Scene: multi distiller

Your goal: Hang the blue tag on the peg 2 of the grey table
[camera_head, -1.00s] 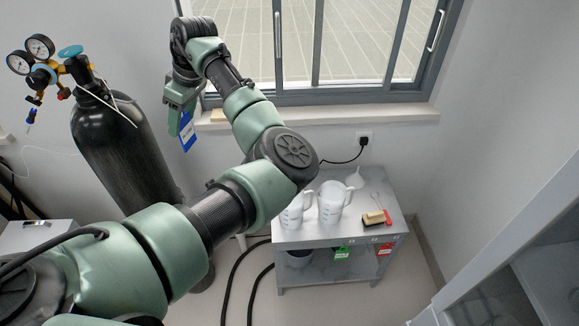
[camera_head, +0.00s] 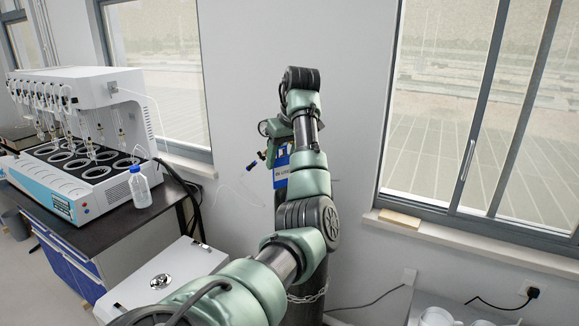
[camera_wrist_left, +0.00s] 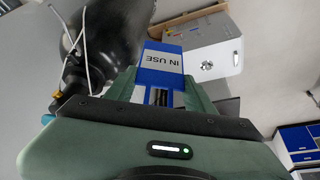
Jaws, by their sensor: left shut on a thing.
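The blue tag (camera_head: 282,170) hangs below my left gripper (camera_head: 281,146) in the head view. In the left wrist view, the blue tag (camera_wrist_left: 162,66) reads "IN USE", and my left gripper (camera_wrist_left: 160,98) is shut on it. The grey table (camera_head: 455,304) shows only partly at the bottom right of the head view, well apart from the tag. Its front and pegs are out of view. My right gripper is not in view.
A white distiller (camera_head: 90,140) stands on a dark bench at left, with a blue-capped bottle (camera_head: 140,188) beside it. A white cabinet (camera_head: 165,275) stands low in front. The black cylinder (camera_wrist_left: 105,35) is close to my left gripper in the wrist view.

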